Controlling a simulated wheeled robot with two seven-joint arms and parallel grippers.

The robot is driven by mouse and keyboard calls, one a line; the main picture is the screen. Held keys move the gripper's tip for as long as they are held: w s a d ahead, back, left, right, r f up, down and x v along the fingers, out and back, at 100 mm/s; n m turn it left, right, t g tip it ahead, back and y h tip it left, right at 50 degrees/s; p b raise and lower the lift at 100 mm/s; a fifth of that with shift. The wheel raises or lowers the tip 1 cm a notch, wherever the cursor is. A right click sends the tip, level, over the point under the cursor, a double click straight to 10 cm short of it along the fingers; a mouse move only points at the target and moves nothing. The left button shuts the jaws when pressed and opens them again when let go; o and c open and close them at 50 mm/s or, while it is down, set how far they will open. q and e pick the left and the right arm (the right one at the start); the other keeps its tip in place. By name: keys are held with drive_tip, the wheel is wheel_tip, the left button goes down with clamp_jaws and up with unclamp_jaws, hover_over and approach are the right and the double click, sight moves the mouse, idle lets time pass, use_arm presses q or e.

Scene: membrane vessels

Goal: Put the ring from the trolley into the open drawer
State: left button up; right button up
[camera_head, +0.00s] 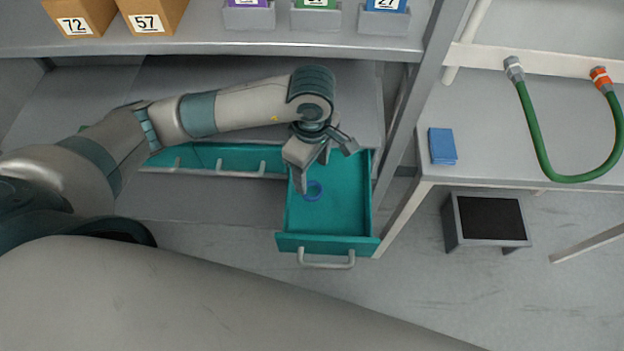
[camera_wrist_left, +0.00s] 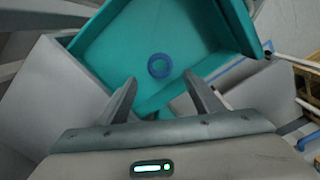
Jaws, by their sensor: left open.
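A blue ring (camera_head: 313,190) lies on the floor of the open teal drawer (camera_head: 340,240), towards its left side in the head view. The ring also shows in the left wrist view (camera_wrist_left: 159,66), with the drawer (camera_wrist_left: 110,42) around it. My left gripper (camera_head: 322,166) is over the drawer, its fingers apart and pointing down. In the left wrist view its two fingertips (camera_wrist_left: 157,82) are open, and the ring appears beyond them, clear of both. My right gripper is in neither view.
Closed teal drawers (camera_head: 215,160) stand left of the open one. A shelf above holds boxes. A bench (camera_head: 500,130) at the right carries a blue block (camera_head: 442,146) and a green hose (camera_head: 540,150). A dark-topped step stool (camera_head: 490,218) stands on the floor below.

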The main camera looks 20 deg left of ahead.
use_arm(q)
wheel_tip(320, 180, up, 5)
drive_tip(key=shift+f+b, duration=0.15)
drive_tip(key=shift+b, duration=0.2)
idle(0.3)
